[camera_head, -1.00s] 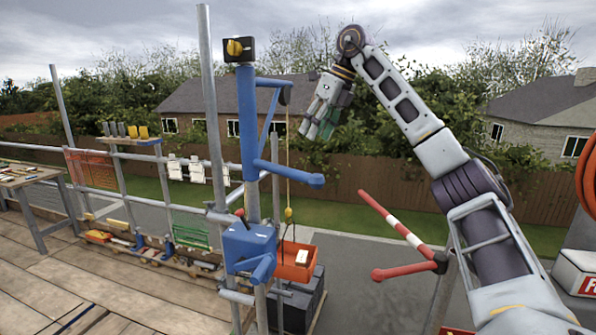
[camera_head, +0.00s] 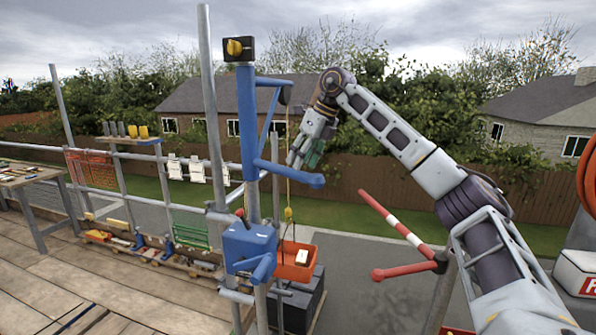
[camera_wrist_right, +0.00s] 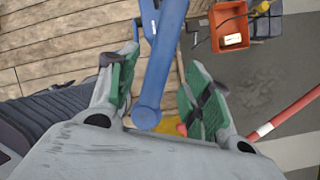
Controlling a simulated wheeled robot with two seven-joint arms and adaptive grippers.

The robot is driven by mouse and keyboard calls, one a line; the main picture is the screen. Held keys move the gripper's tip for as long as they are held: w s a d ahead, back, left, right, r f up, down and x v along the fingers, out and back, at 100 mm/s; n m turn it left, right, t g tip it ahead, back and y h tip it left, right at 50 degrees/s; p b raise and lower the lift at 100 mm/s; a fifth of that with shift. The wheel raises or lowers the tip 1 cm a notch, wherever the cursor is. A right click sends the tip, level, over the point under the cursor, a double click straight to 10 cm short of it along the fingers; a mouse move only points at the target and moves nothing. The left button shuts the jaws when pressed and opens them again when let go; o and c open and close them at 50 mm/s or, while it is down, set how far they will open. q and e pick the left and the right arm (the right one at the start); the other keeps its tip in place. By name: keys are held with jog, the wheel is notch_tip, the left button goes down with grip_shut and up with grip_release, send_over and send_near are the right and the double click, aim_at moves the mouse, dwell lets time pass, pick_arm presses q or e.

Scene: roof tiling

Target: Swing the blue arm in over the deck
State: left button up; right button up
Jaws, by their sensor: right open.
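The blue arm is a hoist jib on a steel post, with an upper beam (camera_head: 272,83) and a lower handle bar (camera_head: 290,173) that ends in a round knob. The bar points right, away from the plank deck (camera_head: 60,285). My right gripper (camera_head: 303,160) is open just above the bar's end in the head view. In the right wrist view the bar (camera_wrist_right: 163,65) runs between the open green-padded fingers (camera_wrist_right: 160,95), its round end towards the palm. Whether the pads touch it I cannot tell. My left gripper is not in view.
An orange tub (camera_head: 296,262) hangs below the jib's rope beside a blue winch (camera_head: 249,246). A red-and-white barrier bar (camera_head: 398,222) stands to the right. A scaffold rail with hung goods lines the deck's far edge. The deck's near left is mostly clear.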

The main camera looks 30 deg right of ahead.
jog(key=shift+x, duration=2.1)
grip_shut()
